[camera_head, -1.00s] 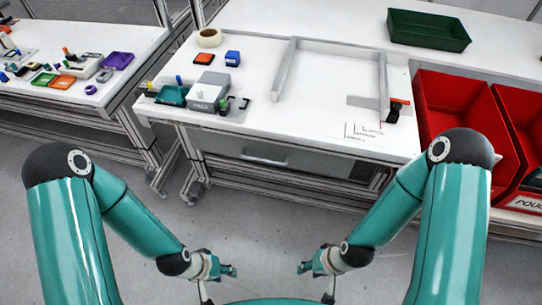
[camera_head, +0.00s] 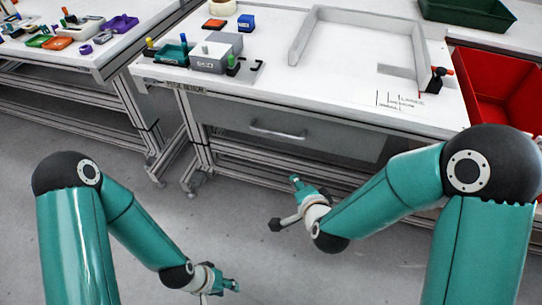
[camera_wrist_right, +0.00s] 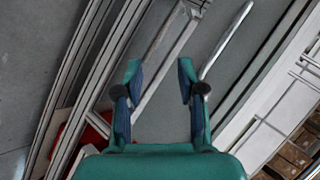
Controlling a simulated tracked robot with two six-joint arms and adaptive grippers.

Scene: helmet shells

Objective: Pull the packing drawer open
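The packing drawer (camera_head: 335,138) is a grey box front under the white packing table, and it looks closed. Its pale bar handle (camera_head: 278,132) runs across the front. My right gripper (camera_head: 287,204) is open and empty, below and in front of the handle, apart from it. In the right wrist view, my right gripper (camera_wrist_right: 160,74) has its two fingers spread, and the handle (camera_wrist_right: 226,40) runs slanting just past the right finger. My left gripper (camera_head: 219,290) is low at the bottom edge of the head view, over the floor, partly cut off, its fingers apparently apart.
The packing table (camera_head: 330,95) bears a grey frame (camera_head: 300,38), a grey block (camera_head: 208,58) and small parts. A red bin (camera_head: 495,90) stands at the right. Table legs (camera_head: 190,150) stand left of the drawer. Open floor lies in front.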

